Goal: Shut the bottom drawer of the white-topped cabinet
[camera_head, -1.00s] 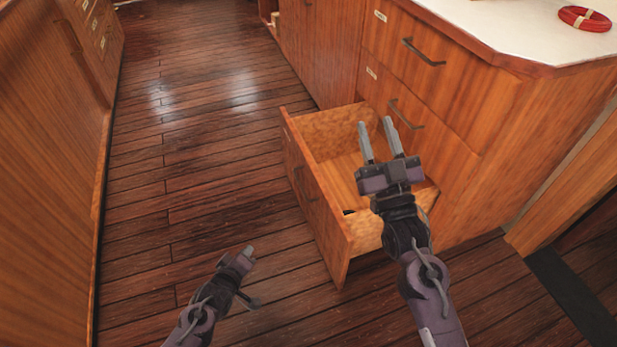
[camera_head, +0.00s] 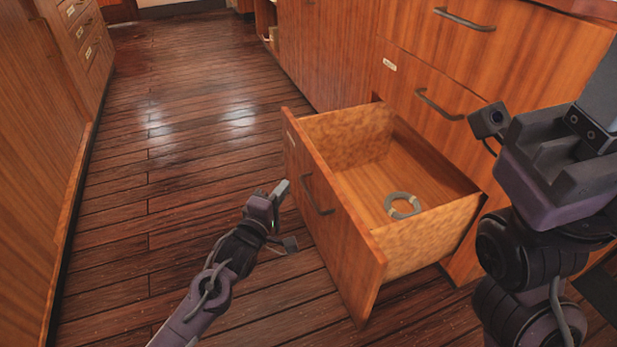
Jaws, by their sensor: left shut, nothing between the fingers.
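The bottom drawer (camera_head: 330,235) of the wooden cabinet (camera_head: 440,65) stands pulled well out, its front facing left. A bar handle (camera_head: 318,194) is on that front. My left gripper (camera_head: 283,188) is shut and empty. Its tips are close to the outer side of the drawer front, left of the handle; I cannot tell whether they touch. My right gripper (camera_head: 603,90) is large at the right edge, beside the cabinet's near part. Its fingertips are cut off, so its opening is unclear. The white top is out of view; only its reddish edge shows.
A grey ring with pale bands (camera_head: 402,206) lies inside the drawer. The drawers above (camera_head: 430,100) look shut. Open plank floor (camera_head: 190,190) lies left of the drawer, bounded by another wooden cabinet (camera_head: 40,150) at the far left.

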